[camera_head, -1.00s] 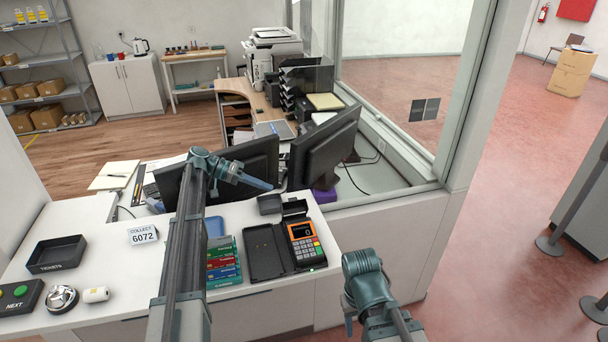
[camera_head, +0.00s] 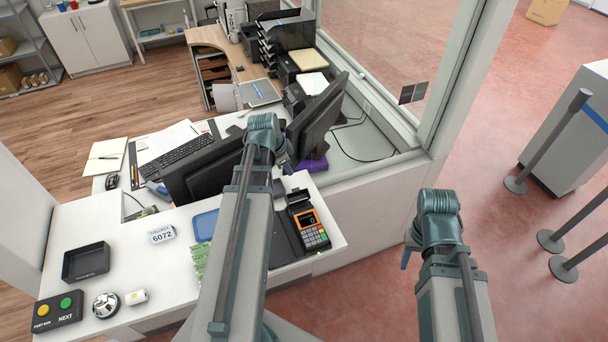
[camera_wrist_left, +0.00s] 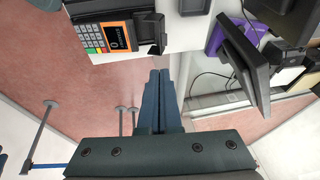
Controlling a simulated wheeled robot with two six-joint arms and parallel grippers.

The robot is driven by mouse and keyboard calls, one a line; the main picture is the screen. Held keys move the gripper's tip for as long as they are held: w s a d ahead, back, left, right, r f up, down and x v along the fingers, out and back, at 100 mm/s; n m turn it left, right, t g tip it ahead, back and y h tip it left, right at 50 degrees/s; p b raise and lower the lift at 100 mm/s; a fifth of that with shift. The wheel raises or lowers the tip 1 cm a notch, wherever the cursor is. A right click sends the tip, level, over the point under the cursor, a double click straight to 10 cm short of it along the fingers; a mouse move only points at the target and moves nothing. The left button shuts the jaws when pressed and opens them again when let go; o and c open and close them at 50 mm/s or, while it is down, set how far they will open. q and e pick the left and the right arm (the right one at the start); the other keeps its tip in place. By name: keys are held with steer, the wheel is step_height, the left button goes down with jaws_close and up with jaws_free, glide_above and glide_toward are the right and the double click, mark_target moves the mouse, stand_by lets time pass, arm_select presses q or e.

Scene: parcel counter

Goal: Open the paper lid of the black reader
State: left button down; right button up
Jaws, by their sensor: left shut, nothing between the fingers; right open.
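The black card reader (camera_head: 313,230) with an orange-framed screen and keypad lies on the white counter, right of my left arm. Its black paper lid (camera_head: 299,199) is at the far end and looks raised, but its exact angle is unclear. In the left wrist view the reader (camera_wrist_left: 103,36) is at upper left, with the lid (camera_wrist_left: 151,30) at its right end. My left gripper (camera_wrist_left: 158,74) is shut and empty, apart from the lid, its tips below it in that view. My right gripper (camera_head: 407,256) is open beyond the counter's right edge, mostly hidden by its wrist.
A black tray (camera_head: 86,262), a "6072" sign (camera_head: 161,234) and a button box (camera_head: 58,312) are on the left counter. A blue tray (camera_head: 206,225) lies left of my arm.

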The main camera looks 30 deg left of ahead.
mark_target(296, 189)
arm_select(q)
steer(key=shift+f, duration=0.1)
steer(key=b+x, duration=0.8)
steer(key=a+b+x, duration=0.1)
steer(key=b+x, duration=0.3)
steer(key=x, duration=0.1)
steer(key=shift+a+b, duration=0.1)
steer(key=shift+b, duration=0.2)
steer(key=shift+w+a+f+b, duration=0.1)
steer(key=shift+a+f+b, duration=0.05)
steer(key=shift+f+b, duration=0.2)
